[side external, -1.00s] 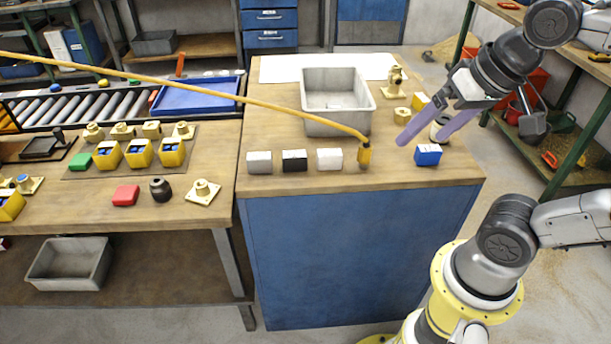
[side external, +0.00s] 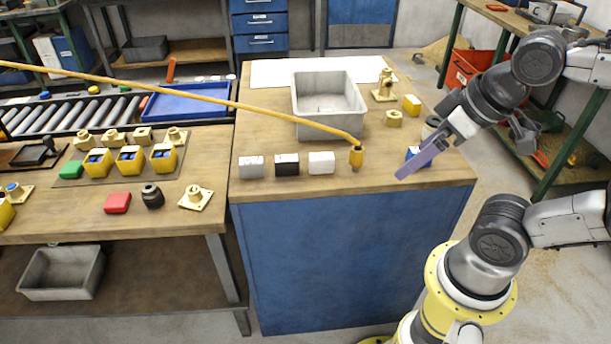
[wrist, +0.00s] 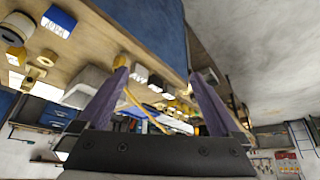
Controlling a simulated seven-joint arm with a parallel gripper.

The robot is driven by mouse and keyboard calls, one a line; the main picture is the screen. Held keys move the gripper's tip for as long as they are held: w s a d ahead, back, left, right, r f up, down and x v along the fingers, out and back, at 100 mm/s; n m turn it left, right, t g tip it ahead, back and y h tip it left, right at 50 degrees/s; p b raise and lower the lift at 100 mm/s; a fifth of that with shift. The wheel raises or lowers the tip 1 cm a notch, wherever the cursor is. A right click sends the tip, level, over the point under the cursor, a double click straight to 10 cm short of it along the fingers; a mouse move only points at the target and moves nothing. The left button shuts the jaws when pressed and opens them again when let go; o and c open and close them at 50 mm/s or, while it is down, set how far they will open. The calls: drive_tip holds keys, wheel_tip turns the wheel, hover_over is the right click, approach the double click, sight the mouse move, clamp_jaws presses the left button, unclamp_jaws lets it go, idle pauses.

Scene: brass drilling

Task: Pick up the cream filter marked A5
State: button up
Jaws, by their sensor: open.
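No A5 marking can be read in either view. A white-to-cream block (side external: 321,163) stands at the right end of a row of three small blocks near the front of the blue bench; it may be the filter. A pale round cylinder (side external: 430,127) is partly hidden behind my arm; it also shows at the upper left in the wrist view (wrist: 17,27). My gripper (side external: 402,173) is open and empty, above the bench's front right, right of the row. A blue block with a white label (side external: 411,154) is partly hidden behind its fingers.
A yellow nozzle (side external: 356,157) on a long yellow boom hangs between the row and my gripper. Grey (side external: 251,167) and black (side external: 287,165) blocks complete the row. A grey bin (side external: 325,128) stands behind. Brass parts (side external: 384,88) and a yellow block (side external: 412,104) lie back right.

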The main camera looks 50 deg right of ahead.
drive_tip(key=w+d+r+m+h, duration=0.1)
drive_tip(key=w+d+r+m, duration=0.2)
drive_tip(key=w+r+m, duration=0.3)
drive_tip(key=m+g, duration=0.6)
drive_tip(key=m, duration=1)
hover_over(432, 122)
wheel_tip(432, 122, down, 10)
drive_tip(key=shift+s+d+f+m, duration=0.2)
drive_tip(key=shift+d+f+m, duration=0.05)
drive_tip(key=shift+d+m, duration=0.05)
drive_tip(key=f, duration=0.4)
drive_tip(key=d+f, duration=0.1)
drive_tip(key=f, duration=0.8)
drive_tip(key=shift+s+d, duration=0.15)
drive_tip(key=c, duration=1.4)
